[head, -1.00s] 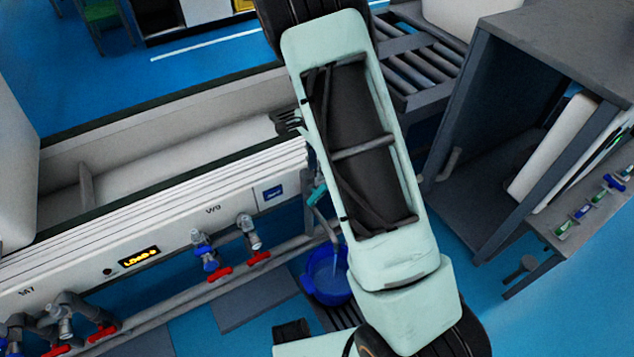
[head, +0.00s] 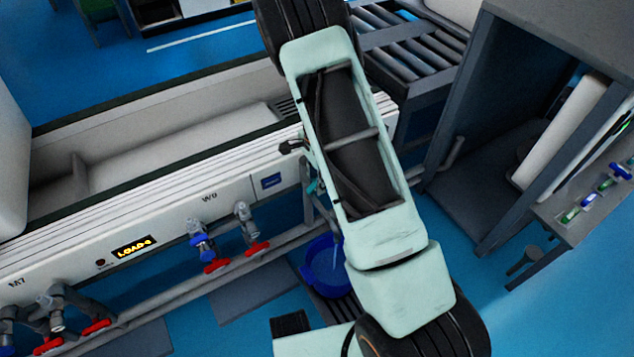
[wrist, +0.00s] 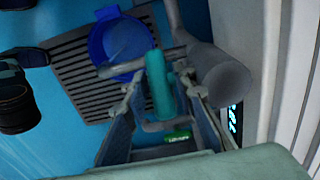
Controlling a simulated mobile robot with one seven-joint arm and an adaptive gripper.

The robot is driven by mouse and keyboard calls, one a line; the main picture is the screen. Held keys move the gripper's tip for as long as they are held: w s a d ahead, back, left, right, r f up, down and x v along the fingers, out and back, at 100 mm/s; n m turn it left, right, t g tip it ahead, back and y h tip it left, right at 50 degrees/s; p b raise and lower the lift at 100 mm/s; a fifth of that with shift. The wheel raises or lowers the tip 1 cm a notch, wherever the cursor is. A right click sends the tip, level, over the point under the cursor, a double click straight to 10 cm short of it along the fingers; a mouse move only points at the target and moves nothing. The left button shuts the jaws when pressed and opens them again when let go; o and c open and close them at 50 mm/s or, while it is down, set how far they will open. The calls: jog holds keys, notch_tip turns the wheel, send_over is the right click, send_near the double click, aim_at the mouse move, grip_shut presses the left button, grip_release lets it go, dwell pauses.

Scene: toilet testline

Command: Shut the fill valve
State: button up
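The fill valve's teal handle (wrist: 160,90) shows in the wrist view, in front of a grey pipe (wrist: 218,78). A small part of the handle shows in the head view (head: 315,187) beside my arm. My gripper (wrist: 161,84) is open, with one finger on each side of the handle in the picture and gaps on both sides. I cannot tell how deep the handle sits between them. In the head view my arm hides most of the gripper and valve. A blue bucket (head: 322,262) stands below, with a pale stream of water running into it.
Other valves with blue and red handles (head: 208,250) line the bench front (head: 180,222) at left. The bucket stands on a dark floor grate (wrist: 75,75). A grey cabinet (head: 545,50) and a small shelf (head: 575,205) stand at right. Blue floor lies between.

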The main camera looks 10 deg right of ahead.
grip_shut()
jog(key=shift+d+y, duration=0.1)
jog(key=shift+y, duration=0.3)
jog(key=shift+d+g+y, duration=0.1)
jog(key=shift+g+y, duration=0.2)
jog(key=shift+y, duration=0.2)
jog(key=y+b, duration=0.1)
jog(key=y, duration=0.1)
jog(key=shift+w+f+g+y, duration=0.1)
jog(key=shift+g+y, duration=0.3)
jog(key=shift+g+y+b, duration=0.45)
jog(key=shift+g+y, duration=0.15)
jog(key=shift+y, duration=1)
